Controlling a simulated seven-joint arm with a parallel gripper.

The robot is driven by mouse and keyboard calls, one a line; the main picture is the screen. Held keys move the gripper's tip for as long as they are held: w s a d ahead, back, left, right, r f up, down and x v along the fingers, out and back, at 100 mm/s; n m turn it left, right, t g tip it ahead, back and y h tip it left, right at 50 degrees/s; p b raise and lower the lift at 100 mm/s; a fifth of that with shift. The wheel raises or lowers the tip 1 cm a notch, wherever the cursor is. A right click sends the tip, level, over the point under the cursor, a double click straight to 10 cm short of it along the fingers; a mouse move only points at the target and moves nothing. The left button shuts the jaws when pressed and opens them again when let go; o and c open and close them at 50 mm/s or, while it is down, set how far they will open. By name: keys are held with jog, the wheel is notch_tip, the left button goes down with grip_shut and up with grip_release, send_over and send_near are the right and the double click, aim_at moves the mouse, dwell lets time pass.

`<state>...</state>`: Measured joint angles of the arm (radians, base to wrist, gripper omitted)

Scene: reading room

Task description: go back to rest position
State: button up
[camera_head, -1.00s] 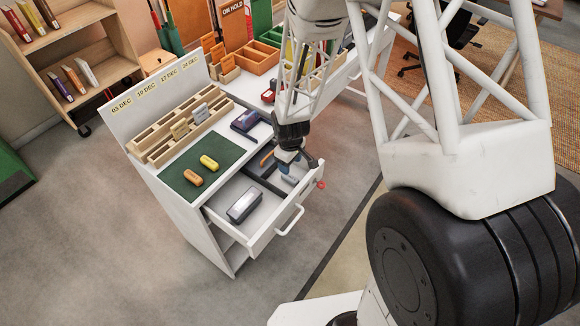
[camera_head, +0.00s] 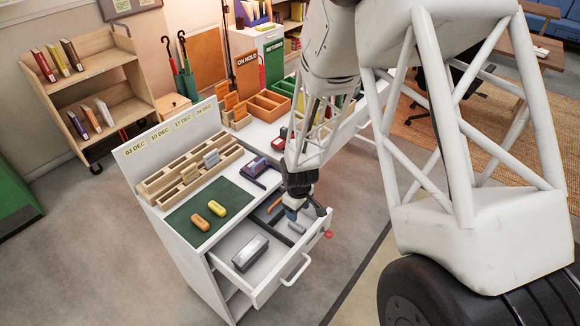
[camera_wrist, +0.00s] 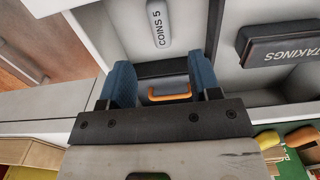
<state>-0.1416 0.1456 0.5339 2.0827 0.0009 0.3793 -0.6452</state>
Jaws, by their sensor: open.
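My gripper (camera_head: 293,213) is open over the right part of the open drawer (camera_head: 262,299). In the wrist view its two blue fingers (camera_wrist: 163,83) stand apart, with an orange handle-like piece (camera_wrist: 169,91) showing between them. Whether the fingers touch anything is hard to tell. A grey piece marked COINS 5 (camera_wrist: 160,25) lies in the drawer just beyond the fingers. A dark box marked TAKINGS (camera_wrist: 283,47) lies in the drawer's other compartment; it also shows in the head view (camera_head: 250,252).
The desk top holds a green mat (camera_head: 187,236) with an orange and a yellow piece, a wooden card rack (camera_head: 165,180) and a dark stamp-like device (camera_head: 254,167). A wooden book cart (camera_head: 100,85) stands at the back left. The floor left of the desk is clear.

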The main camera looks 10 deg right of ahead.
jog(key=s+d+r+m, duration=0.1)
jog(key=s+d+r, duration=0.15)
jog(key=r, duration=0.55)
jog(key=s+d+r+m+t, duration=0.1)
jog(key=s+r+m, duration=0.15)
jog(key=r, duration=0.55)
jog(key=s+d+r+m, duration=0.1)
jog(key=s+r, duration=0.2)
jog(key=r, duration=0.5)
jog(key=s+d+r+m, duration=0.2)
jog(key=s+r, duration=0.5)
jog(key=s, duration=0.2)
jog(key=s+d+r+m+t, duration=0.1)
jog(key=s+d+r+m, duration=0.1)
jog(key=s+r, duration=0.5)
jog(key=shift+s+r+m+t, duration=0.3)
jog(key=shift+s+r+m, duration=0.05)
jog(key=shift+s, duration=1.4)
